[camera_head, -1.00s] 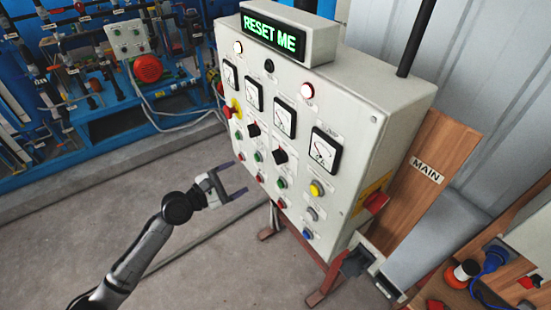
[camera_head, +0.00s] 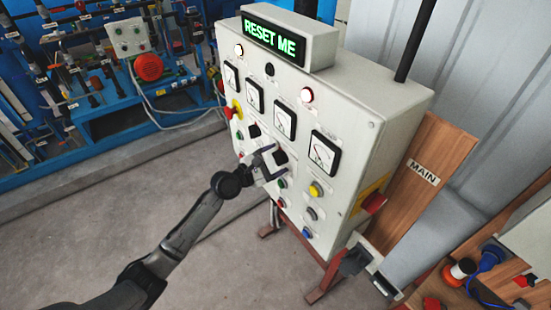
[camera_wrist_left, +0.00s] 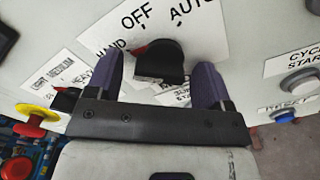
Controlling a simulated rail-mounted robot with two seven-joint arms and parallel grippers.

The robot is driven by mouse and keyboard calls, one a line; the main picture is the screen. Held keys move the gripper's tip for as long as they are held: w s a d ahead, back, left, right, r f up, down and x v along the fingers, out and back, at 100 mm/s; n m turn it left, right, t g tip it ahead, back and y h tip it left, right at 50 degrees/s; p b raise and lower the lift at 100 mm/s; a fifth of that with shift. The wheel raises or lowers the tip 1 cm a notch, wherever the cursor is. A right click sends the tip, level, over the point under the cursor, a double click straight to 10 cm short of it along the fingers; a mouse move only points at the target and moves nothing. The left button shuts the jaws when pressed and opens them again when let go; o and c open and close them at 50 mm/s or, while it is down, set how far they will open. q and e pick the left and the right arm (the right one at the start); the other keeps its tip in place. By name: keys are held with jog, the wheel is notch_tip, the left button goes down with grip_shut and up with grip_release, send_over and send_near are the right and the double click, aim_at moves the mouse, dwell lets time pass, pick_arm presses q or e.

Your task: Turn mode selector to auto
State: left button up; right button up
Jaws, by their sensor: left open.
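The mode selector is a black knob (camera_wrist_left: 160,60) under the printed words OFF and AUTO in the left wrist view. Its red mark is at its left side, toward the partly hidden word ending in "AND". In the head view the black selector (camera_head: 281,157) is on the grey control box (camera_head: 345,190), below the gauges. My left gripper (camera_head: 277,160) is at the panel there. In the left wrist view the open left gripper (camera_wrist_left: 159,72) has one purple finger on each side of the knob, with visible gaps. My right gripper is not in view.
Another black selector (camera_head: 253,131) sits to the left on the panel. Coloured buttons, including a yellow one (camera_head: 316,189), lie below and right of my gripper. A red emergency button (camera_wrist_left: 36,122) is at lower left in the wrist view. The sign (camera_head: 275,38) reads RESET ME.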

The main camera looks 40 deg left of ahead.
pick_arm(q)
jog(key=shift+w, duration=0.25)
jog(key=c, duration=0.9)
